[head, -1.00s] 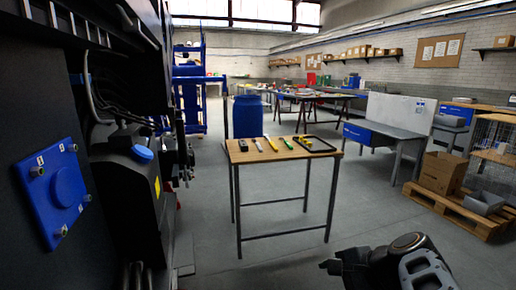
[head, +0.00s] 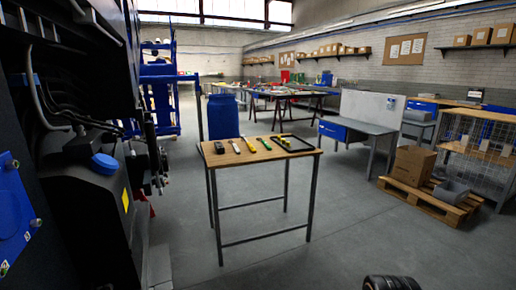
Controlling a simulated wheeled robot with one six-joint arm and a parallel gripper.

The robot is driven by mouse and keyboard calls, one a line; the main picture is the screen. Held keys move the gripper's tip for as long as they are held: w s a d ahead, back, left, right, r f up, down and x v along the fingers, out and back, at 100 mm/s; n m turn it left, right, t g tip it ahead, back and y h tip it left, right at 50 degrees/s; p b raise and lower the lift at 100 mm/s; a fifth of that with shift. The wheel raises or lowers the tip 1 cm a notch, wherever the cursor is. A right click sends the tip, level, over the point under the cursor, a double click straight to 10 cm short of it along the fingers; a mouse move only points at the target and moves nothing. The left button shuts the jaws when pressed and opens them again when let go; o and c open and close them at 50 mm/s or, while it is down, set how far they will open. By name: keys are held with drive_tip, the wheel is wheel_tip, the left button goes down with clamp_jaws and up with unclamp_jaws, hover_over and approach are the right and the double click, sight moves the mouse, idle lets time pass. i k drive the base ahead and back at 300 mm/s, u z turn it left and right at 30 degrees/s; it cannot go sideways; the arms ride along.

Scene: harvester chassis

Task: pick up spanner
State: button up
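The small wooden-top table (head: 262,155) stands ahead of me, with several tools laid in a row on it. A slim pale, silvery tool (head: 236,147) near its left end looks like the spanner, but it is too small to be sure. A yellow tool (head: 250,145) and a green-handled tool (head: 265,144) lie to its right, and a dark handheld item (head: 219,147) lies to its left. My gripper is not in view. Only a dark rounded part of my arm shows at the bottom edge, well short of the table.
A black frame-like tray (head: 312,150) lies at the table's right end. The dark harvester chassis (head: 90,210) fills the left side. A blue barrel (head: 222,117) stands behind the table. A pallet (head: 430,203) with a cardboard box (head: 411,160) is at right. The floor before the table is clear.

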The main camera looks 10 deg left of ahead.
sight(236, 150)
drive_tip(key=z, duration=0.1)
drive_tip(key=i, duration=3)
drive_tip(key=u, duration=1.95)
